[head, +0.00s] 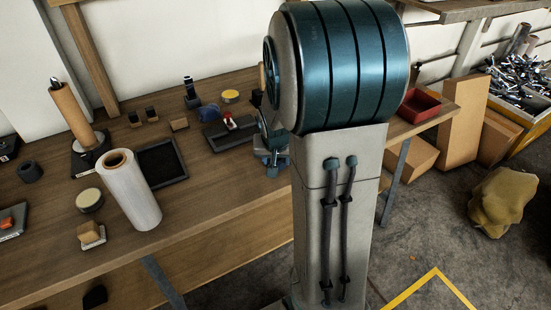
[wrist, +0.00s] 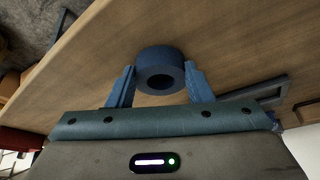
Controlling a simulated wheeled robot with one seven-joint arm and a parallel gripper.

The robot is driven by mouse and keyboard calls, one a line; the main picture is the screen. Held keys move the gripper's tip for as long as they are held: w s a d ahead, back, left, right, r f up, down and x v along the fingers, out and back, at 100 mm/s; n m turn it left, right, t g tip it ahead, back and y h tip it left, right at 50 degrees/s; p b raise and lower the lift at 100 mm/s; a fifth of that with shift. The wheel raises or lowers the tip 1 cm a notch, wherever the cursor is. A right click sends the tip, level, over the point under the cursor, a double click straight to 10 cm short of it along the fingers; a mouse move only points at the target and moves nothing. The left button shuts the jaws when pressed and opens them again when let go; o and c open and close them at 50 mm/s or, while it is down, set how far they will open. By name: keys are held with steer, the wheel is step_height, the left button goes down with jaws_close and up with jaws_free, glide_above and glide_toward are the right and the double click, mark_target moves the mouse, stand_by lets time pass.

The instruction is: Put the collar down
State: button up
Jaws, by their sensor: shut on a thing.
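The collar (wrist: 158,62) is a thick dark blue ring with a round hole. In the wrist view it sits between the two blue fingers of my gripper (wrist: 160,80), which is shut on it. The wooden bench top (wrist: 215,40) shows behind it; I cannot tell whether the collar touches the wood or hangs just above it. In the head view part of my gripper (head: 272,150) shows over the bench beside my arm, which hides much of that area. The held collar cannot be made out clearly there.
A dark tray (head: 226,132) with a red-and-white item lies close left of my gripper. A red bin (head: 418,105) is at the right end.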

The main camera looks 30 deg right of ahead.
steer(key=shift+f, duration=0.1)
steer(key=o, duration=1)
steer(key=shift+r, duration=0.45)
steer(key=p+v, duration=0.1)
steer(key=v, duration=1)
steer(key=s+a+n, duration=0.2)
steer(key=s+a, duration=0.2)
steer(key=s+a+n+g+y, duration=0.1)
steer(key=s+a, duration=0.2)
steer(key=s, duration=0.2)
steer(key=s+a+n+y, duration=0.1)
steer(key=s+a+n, duration=0.1)
steer(key=s+a, duration=0.2)
steer(key=shift+s+a+f+n+g, duration=0.15)
steer(key=shift+s+a+n+g, duration=0.15)
steer(key=shift+s+a+g, duration=0.15)
